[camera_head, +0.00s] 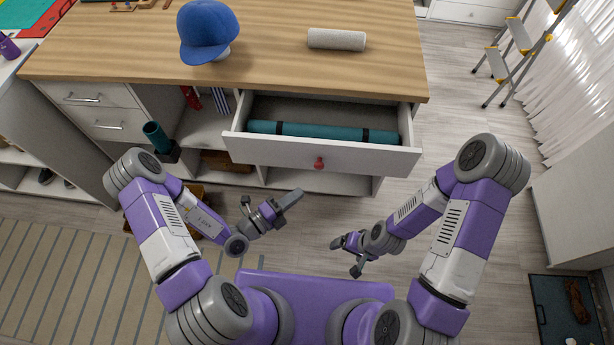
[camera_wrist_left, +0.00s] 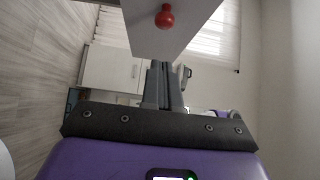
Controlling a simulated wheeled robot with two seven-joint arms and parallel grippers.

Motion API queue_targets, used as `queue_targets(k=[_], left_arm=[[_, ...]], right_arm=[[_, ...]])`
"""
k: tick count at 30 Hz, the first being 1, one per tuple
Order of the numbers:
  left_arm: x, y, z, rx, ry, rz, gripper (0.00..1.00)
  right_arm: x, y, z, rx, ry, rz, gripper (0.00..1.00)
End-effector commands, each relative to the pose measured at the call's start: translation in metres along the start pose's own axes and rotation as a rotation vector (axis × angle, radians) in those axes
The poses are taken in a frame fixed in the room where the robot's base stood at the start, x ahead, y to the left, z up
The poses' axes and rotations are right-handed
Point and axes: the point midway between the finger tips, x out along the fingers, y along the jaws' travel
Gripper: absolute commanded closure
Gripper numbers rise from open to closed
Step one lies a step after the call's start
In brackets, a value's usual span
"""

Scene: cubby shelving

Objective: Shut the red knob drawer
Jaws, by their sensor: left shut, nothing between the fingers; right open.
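The drawer (camera_head: 290,154) with the red knob (camera_head: 319,162) is pulled out below the right part of the wooden counter. A rolled teal mat with black straps (camera_head: 322,131) lies inside it. My left gripper (camera_head: 294,197) is shut and empty, in front of and below the drawer front, left of the knob. In the left wrist view the red knob (camera_wrist_left: 165,17) shows on the white drawer front (camera_wrist_left: 165,42), above my shut fingers (camera_wrist_left: 160,80); they look apart from it. My right gripper (camera_head: 344,256) is open and empty, lower and farther from the drawer.
Closed drawers (camera_head: 98,110) and open cubbies are at left. A stepladder (camera_head: 518,45) stands at the far right.

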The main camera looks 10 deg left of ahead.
Motion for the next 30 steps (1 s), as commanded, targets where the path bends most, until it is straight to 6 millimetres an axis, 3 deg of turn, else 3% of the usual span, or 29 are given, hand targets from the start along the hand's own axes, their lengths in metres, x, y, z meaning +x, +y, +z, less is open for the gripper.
queue_targets(k=[6,12,30], left_arm=[[0.047,0.001,-0.002,0.001,0.004,-0.002,1.00],[0.065,0.001,0.021,0.004,0.002,0.000,1.00],[0.071,0.000,0.031,0.002,-0.003,0.001,1.00]], right_arm=[[0.010,0.004,-0.001,0.000,0.000,0.000,0.11],[0.017,0.006,-0.001,0.000,0.000,0.000,0.11],[0.017,0.006,-0.001,0.000,0.000,0.000,0.11]])
